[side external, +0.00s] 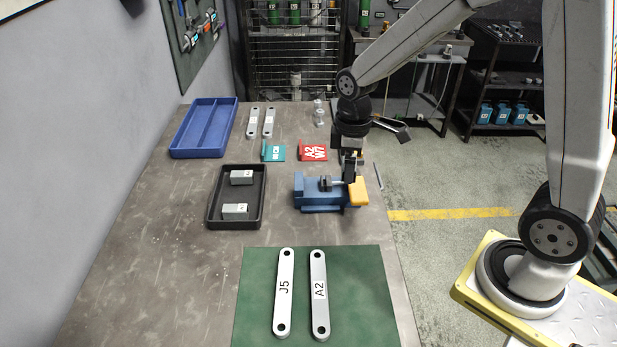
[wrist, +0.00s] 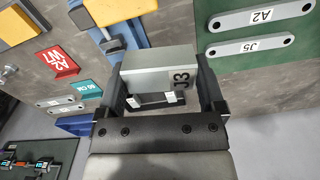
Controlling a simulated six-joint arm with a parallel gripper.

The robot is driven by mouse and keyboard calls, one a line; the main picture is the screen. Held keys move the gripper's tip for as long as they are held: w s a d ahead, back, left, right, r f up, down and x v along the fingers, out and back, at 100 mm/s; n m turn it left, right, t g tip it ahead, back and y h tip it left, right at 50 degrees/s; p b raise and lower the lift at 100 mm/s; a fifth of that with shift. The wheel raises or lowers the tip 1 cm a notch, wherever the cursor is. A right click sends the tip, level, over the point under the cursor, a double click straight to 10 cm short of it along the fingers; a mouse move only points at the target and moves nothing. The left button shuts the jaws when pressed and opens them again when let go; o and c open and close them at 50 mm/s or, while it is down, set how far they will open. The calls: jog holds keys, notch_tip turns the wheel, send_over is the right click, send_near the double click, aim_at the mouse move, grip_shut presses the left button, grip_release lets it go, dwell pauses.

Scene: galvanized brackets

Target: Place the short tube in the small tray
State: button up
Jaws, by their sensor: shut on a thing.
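My gripper (side external: 349,172) is over the blue vise in the side external view, pointing down. In the wrist view, it is shut on a grey short tube (wrist: 158,80) with a dark "J3"-like label, one finger on each side. I cannot make out this tube in the side view. The small black tray (side external: 212,221) stands left of the vise, apart from my gripper. Two grey labelled tubes, one at the back (side external: 241,177) and one at the front (side external: 235,209), lie in it.
The blue vise (side external: 312,195) has a yellow part (side external: 358,191). Teal (side external: 273,151) and red (side external: 313,150) labelled pieces lie behind it. A blue two-compartment tray (side external: 204,127) stands at the back left. Two long links, J5 (side external: 284,291) and A2 (side external: 319,294), lie on the green mat (side external: 365,300).

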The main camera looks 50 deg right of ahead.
jog(key=w+a+f+m, duration=0.3)
jog(key=w+a+m, duration=0.6)
jog(key=m, duration=0.7)
jog(key=shift+w+a, duration=0.4)
jog(key=shift+a, duration=0.7)
jog(key=w+f, duration=0.2)
jog(key=w, duration=0.2)
jog(key=w+a+f, duration=0.1)
jog(key=w+f, duration=0.2)
jog(key=w, duration=0.1)
jog(key=w+a+f, duration=0.1)
jog(key=w+f, duration=0.2)
jog(key=w, duration=0.1)
jog(key=shift+w+f, duration=0.75)
jog(key=shift+f, duration=0.05)
jog(key=shift+a, duration=0.1)
